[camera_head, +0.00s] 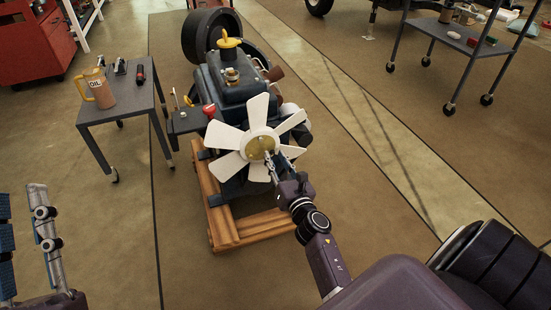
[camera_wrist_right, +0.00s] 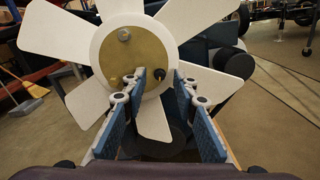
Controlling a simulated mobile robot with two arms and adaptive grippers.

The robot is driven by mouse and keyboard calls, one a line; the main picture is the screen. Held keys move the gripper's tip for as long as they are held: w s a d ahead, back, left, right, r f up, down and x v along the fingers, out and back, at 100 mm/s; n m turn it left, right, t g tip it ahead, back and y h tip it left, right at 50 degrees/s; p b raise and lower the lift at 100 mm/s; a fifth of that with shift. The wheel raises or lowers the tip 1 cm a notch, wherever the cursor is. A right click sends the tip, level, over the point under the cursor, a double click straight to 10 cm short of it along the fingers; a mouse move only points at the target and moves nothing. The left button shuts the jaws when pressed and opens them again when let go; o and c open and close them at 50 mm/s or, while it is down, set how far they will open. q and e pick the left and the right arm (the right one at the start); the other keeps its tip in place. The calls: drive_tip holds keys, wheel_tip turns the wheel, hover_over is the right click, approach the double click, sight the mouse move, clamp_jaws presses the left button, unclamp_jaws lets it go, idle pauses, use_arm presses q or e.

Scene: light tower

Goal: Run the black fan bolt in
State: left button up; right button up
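The white fan with a brass-coloured hub (camera_head: 259,146) is on the front of the engine; it also fills much of the right wrist view (camera_wrist_right: 135,58). A small black bolt (camera_wrist_right: 160,73) shows at the hub's lower right edge. My right gripper (camera_head: 279,163) is at the hub's lower right. In the wrist view its fingertips (camera_wrist_right: 160,78) are apart, on either side of the black bolt; contact cannot be told. My left gripper (camera_head: 22,215) is open and empty at the left edge.
The engine (camera_head: 228,88) rests on a wooden pallet (camera_head: 224,220). A grey table (camera_head: 125,103) with an oil jug (camera_head: 99,90) and small tools stands to the left. A wheeled cart (camera_head: 463,45) is at the upper right. The floor right of the pallet is clear.

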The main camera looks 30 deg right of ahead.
drive_tip(key=shift+w+d, duration=0.1)
drive_tip(key=shift+w, duration=0.2)
clamp_jaws()
drive_tip(key=shift+m, duration=0.4)
